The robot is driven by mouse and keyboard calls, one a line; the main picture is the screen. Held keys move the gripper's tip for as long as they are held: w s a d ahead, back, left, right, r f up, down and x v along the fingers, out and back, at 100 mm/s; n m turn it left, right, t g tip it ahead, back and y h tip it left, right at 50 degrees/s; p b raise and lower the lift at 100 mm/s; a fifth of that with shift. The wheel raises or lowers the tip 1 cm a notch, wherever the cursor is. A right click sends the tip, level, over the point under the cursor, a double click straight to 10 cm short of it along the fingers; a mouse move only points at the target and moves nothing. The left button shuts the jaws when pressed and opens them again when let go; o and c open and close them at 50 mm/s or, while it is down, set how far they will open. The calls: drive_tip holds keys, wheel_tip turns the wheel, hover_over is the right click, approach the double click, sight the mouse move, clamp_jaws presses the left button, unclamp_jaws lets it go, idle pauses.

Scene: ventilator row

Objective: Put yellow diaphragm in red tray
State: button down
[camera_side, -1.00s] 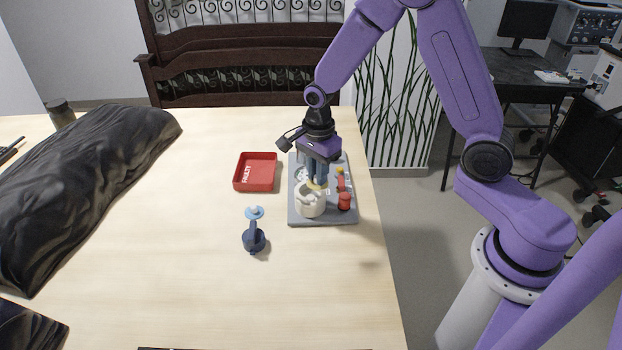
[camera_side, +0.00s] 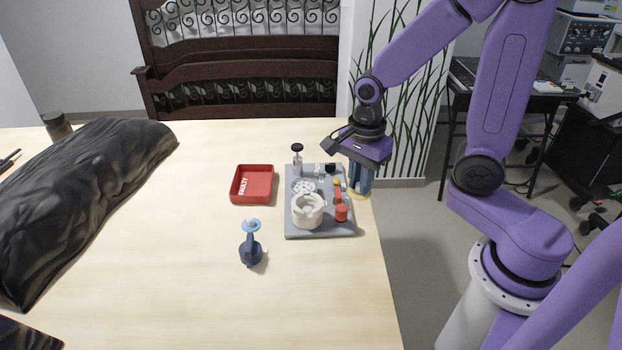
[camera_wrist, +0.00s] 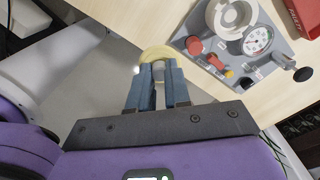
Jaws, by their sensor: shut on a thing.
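My gripper (camera_side: 359,183) is raised beside the right edge of the grey base plate (camera_side: 294,228). It is shut on the yellow diaphragm (camera_wrist: 157,52), a pale yellow disc held between the blue fingertips (camera_wrist: 157,72) in the wrist view. In the side view only a thin yellow edge of the diaphragm (camera_side: 360,195) shows below the fingers. The red tray (camera_side: 252,184), marked FAULTY, lies left of the base plate and is empty. A corner of the red tray also shows at the top right of the wrist view (camera_wrist: 302,14).
The base plate carries a white ring-shaped housing (camera_side: 308,212), a gauge (camera_side: 304,187), a red knob (camera_side: 341,213) and a black-topped post (camera_side: 297,152). A dark blue stand with a light blue disc (camera_side: 251,246) is in front. A dark bag (camera_side: 80,200) lies far left.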

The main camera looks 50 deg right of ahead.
drive_tip(key=w+a, duration=0.2)
drive_tip(key=w, duration=0.7)
approach(256, 193)
drive_tip(key=shift+s+f, duration=0.1)
drive_tip(key=shift+s, duration=0.1)
drive_tip(key=shift+w+f, duration=0.25)
drive_tip(key=shift+f, duration=1.6)
drive_tip(key=shift+f, duration=0.6)
drive_tip(key=c, duration=1.1)
unclamp_jaws()
